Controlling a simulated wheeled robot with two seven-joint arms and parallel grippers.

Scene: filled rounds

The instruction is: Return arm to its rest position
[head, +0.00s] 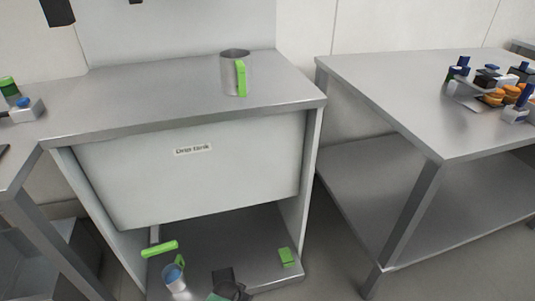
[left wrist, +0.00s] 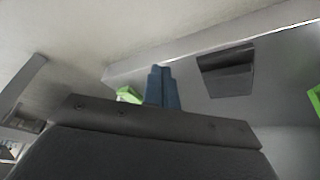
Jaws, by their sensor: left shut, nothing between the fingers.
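My left gripper (left wrist: 162,88) shows in the left wrist view as two blue fingers pressed together, with nothing between them. It points up toward a pale grey surface. A green piece (left wrist: 128,95) shows just left of the fingers; I cannot tell whether it touches them. In the head view I cannot clearly make out my left gripper. My right gripper is not in view.
A metal mug with a green handle (head: 232,75) stands on the counter (head: 150,95) above a labelled tank (head: 190,175). On the low shelf are a cup (head: 174,278), a green block (head: 286,256) and dark items. The right table (head: 400,90) holds several small objects.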

